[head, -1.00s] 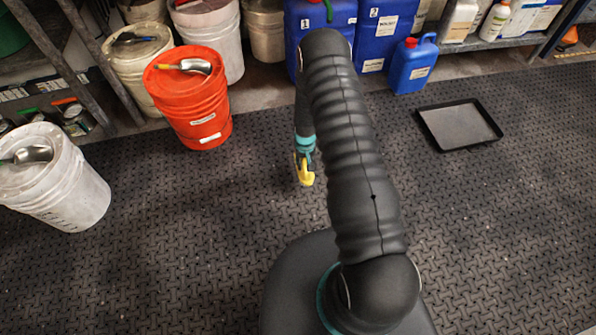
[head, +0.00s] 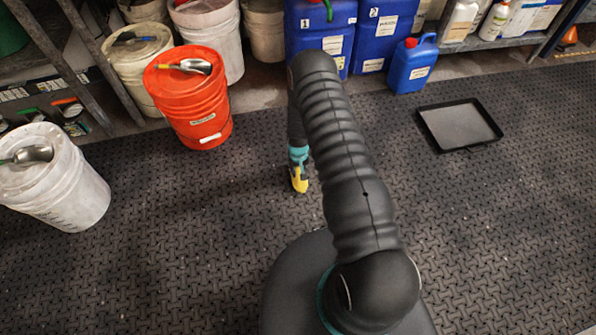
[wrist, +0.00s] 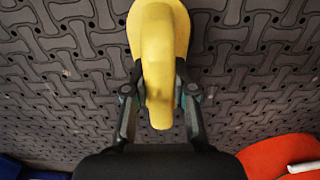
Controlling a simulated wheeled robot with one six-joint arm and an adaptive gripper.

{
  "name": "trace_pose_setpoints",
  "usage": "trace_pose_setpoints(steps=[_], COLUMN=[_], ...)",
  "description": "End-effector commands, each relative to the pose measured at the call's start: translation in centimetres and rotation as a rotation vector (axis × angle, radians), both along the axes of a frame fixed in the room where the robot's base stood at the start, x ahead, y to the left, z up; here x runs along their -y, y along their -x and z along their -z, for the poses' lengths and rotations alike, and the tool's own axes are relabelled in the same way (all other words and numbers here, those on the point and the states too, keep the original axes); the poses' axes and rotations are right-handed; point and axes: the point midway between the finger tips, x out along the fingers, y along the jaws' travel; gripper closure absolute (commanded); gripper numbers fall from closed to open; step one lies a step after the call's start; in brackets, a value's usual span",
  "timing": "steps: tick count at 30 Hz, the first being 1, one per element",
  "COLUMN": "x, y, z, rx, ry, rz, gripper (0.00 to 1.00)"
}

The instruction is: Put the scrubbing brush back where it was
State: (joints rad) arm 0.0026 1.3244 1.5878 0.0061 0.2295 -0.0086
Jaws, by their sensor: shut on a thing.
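The scrubbing brush appears to be the yellow thing (head: 299,181) at the end of my arm. In the wrist view its yellow body (wrist: 160,60) stands between the two fingers. My gripper (wrist: 160,100) is shut on it. In the head view my gripper (head: 298,158) hangs over the dark mat, left of my arm. I cannot tell how far the brush is above the mat. Its bristles do not show. A black tray (head: 460,126) lies on the mat at right and looks empty.
An orange bucket (head: 203,110) with a scoop on its lid stands left of my gripper. A white bucket (head: 60,190) with a scoop stands farther left. Blue canisters (head: 372,40) and a blue jug (head: 412,68) stand at the back. The mat (head: 200,230) between is clear.

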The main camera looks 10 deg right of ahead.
Motion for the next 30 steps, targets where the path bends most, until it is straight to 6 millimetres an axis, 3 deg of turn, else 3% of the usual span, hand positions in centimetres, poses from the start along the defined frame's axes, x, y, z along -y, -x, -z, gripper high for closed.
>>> trace_pose_setpoints(steps=[1,2,5,18,30], x=[0.0,0.0,0.0,0.0,0.0], y=[0.0,0.0,0.0,-0.1,-0.1], z=[0.3,0.3,0.1,-0.6,-7.6], rx=[0.0,0.0,0.0,0.001,0.003], ry=[0.0,0.0,0.0,0.0,0.0], rz=[0.0,0.0,0.0,0.0,0.0], gripper=[1.0,0.72,0.5,0.5,0.5])
